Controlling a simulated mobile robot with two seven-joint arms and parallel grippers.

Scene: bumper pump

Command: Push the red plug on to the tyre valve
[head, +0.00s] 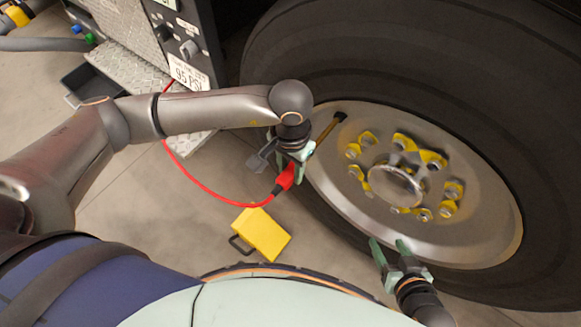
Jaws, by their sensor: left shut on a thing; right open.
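The red plug (286,177) is at the end of a red hose, at the left edge of the wheel. My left gripper (292,168) is shut on the red plug; its fingers partly hide it. The tyre valve (328,131) is a brass-coloured stem slanting down-left from a dark hole in the silver rim. Its lower end lies close to my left gripper, up and right of the plug. I cannot tell whether plug and valve touch. My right gripper (388,250) is open and empty in front of the lower part of the wheel.
The red hose (205,188) curves from the pump panel (190,72) marked 95 PSI. The large black tyre (430,55) surrounds the rim, with yellow nut markers (402,142) around the hub. A yellow chock-like case (260,233) lies on the floor. Floor is clear around it.

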